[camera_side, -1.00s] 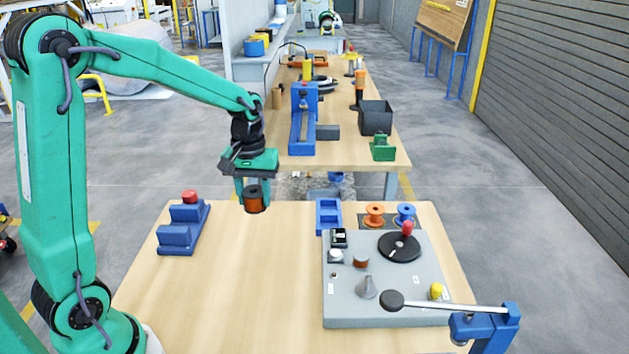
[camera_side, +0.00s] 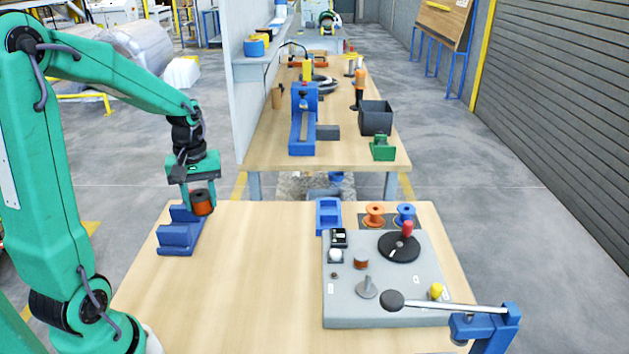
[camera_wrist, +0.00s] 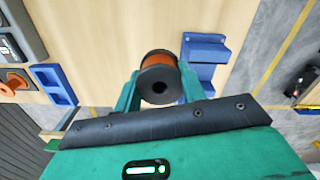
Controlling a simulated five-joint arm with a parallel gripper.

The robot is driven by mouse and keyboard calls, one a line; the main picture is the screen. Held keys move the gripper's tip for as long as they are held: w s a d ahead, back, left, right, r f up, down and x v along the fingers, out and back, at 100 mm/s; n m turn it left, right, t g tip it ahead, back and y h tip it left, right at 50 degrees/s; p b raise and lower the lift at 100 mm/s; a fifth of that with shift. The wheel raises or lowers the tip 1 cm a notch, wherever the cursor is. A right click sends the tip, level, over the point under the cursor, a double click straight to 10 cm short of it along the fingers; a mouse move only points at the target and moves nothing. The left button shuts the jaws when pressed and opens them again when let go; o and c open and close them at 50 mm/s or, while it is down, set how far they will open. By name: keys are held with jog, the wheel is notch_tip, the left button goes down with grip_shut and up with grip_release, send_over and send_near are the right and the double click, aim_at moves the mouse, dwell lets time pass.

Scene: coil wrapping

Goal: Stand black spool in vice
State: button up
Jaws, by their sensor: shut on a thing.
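The black spool (camera_side: 202,203), with black ends and copper-orange winding, is held between the two fingers of my gripper (camera_side: 199,196), off the table. The wrist view also shows the spool (camera_wrist: 158,75), one black end with its centre hole facing the camera, between the green fingers of my gripper (camera_wrist: 157,86). The blue vice (camera_side: 178,236) is at the table's left; my gripper and the spool are over its far end in the side view and hide part of it. In the wrist view the vice (camera_wrist: 206,48) is just right of the spool.
A grey board (camera_side: 405,302) with a black disc, posts and knobs fills the table's right side. A blue tray (camera_side: 328,216), an orange spool (camera_side: 374,214) and a blue spool (camera_side: 405,214) stand behind it. The middle of the table (camera_side: 265,270) is clear.

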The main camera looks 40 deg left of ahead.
jog(key=s+a+f, duration=0.1)
jog(key=a+f, duration=0.1)
jog(key=a, duration=0.1)
jog(key=a+f, duration=0.2)
jog(key=a, duration=0.2)
jog(key=s+a+f, duration=0.1)
jog(key=a+f, duration=0.1)
jog(key=a, duration=0.1)
jog(key=shift+s+a+f, duration=0.3)
jog(key=shift+s, duration=0.05)
jog(key=shift+f, duration=2)
jog(key=shift+f, duration=0.1)
jog(key=o, duration=1)
jog(key=shift+c, duration=0.2)
notch_tip(320, 180, up, 12)
jog(key=shift+d, duration=0.1)
